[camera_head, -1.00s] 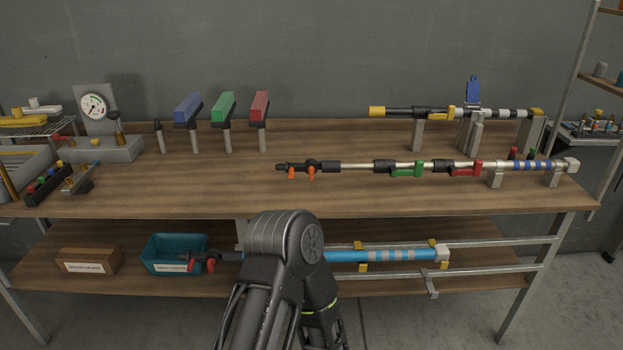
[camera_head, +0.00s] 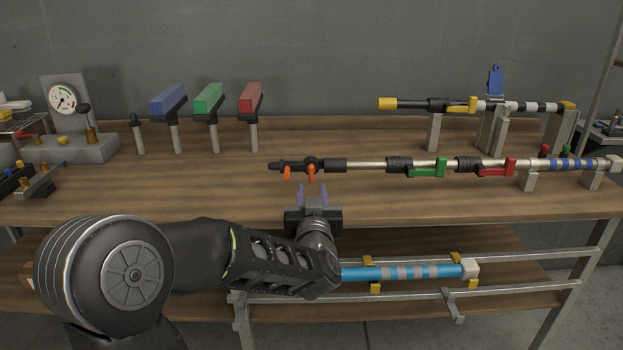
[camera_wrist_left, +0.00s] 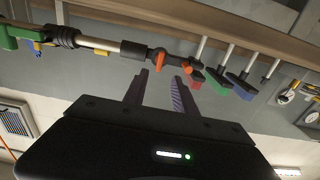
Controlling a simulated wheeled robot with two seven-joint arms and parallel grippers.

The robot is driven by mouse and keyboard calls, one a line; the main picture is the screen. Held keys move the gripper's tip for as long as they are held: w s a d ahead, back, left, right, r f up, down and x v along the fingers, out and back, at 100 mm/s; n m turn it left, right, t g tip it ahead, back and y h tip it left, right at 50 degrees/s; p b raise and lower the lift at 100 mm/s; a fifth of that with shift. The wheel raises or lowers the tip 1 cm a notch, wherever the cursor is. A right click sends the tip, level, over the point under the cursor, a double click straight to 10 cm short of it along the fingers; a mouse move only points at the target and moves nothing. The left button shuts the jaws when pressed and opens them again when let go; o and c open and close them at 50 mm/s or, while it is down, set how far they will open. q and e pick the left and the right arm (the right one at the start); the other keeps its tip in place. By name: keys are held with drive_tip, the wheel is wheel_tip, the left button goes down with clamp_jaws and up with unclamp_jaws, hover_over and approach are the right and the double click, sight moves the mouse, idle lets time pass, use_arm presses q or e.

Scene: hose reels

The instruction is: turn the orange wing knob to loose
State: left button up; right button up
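The orange wing knob (camera_head: 311,172) hangs from the black fitting near the left end of the silver pole (camera_head: 365,166), with a second orange part (camera_head: 287,173) just left of it. The knob also shows in the left wrist view (camera_wrist_left: 160,60). My left gripper (camera_head: 312,190) is open, its two purple-grey fingers pointing at the knob from the front. In the left wrist view the fingertips (camera_wrist_left: 160,73) stand either side of the knob's line, apart from it and empty. My right gripper is not in view.
Green (camera_head: 428,169) and red (camera_head: 497,168) clamps sit along the pole to the right. A yellow-tipped pole (camera_head: 405,104) lies behind. Blue, green and red-headed posts (camera_head: 250,98) stand at the back left.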

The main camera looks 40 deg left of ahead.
sight(311, 174)
use_arm(q)
drive_tip(key=shift+w+a+f, duration=0.1)
drive_tip(key=x, duration=0.7)
drive_tip(key=shift+w+a, duration=0.2)
drive_tip(key=shift+w, duration=0.1)
clamp_jaws()
idle(0.4)
